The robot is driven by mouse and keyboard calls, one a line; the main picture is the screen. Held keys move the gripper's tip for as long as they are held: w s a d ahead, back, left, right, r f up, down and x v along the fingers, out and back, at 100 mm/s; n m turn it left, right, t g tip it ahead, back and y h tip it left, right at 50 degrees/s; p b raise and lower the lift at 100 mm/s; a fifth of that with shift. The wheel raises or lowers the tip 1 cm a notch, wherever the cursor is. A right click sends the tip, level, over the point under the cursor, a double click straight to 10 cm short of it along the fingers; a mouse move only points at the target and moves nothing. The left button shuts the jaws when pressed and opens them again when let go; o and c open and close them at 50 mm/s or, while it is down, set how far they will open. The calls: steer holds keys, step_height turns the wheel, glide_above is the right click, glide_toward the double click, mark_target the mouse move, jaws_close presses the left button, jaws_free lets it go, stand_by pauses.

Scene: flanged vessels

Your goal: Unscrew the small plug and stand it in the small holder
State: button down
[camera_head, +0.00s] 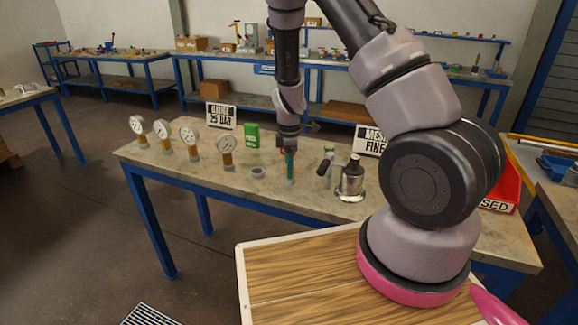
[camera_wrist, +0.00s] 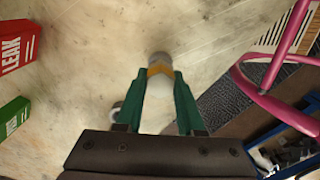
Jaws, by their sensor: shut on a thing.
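My gripper (camera_head: 289,165) points down over the pale table, its green fingers between the small grey ring-like holder and the metal vessel. In the wrist view, my gripper (camera_wrist: 160,88) is shut on a pale piece, which looks like the small plug (camera_wrist: 158,93). An orange-yellow band and a round grey end (camera_wrist: 160,58) show beyond it; I cannot tell whether that end is part of it. The likely small holder (camera_head: 258,172) is a short grey cylinder just left of the fingers. A flanged silver vessel (camera_head: 350,183) with a dark top stands to the right.
Several dial gauges (camera_head: 189,137) stand on the left of the table (camera_head: 215,172). A green box (camera_head: 252,135) stands behind the holder. A piece with a dark green handle (camera_head: 326,165) stands beside the vessel. A red box marked LEAK (camera_wrist: 18,48) shows in the wrist view.

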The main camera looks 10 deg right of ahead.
steer(key=shift+f, duration=0.15)
steer(key=shift+c, duration=2.2)
jaws_free()
steer(key=shift+f, duration=0.1)
step_height(320, 180, up, 10)
steer(key=shift+r, duration=0.25)
steer(key=s+d+r+m+t+y, duration=0.1)
steer(key=s+r+m, duration=0.3)
steer(key=r, duration=0.6)
steer(key=s+d+r+m+t+y, duration=0.1)
steer(key=s+d+r+m+t, duration=0.1)
steer(key=r+m, duration=0.5)
steer(key=s+d+r+m+t, duration=0.3)
steer(key=s+r+m, duration=0.6)
steer(key=s+r, duration=0.5)
steer(key=shift+s+r+m+t, duration=0.2)
steer(key=shift+s+m+t, duration=0.3)
steer(key=shift+s, duration=0.65)
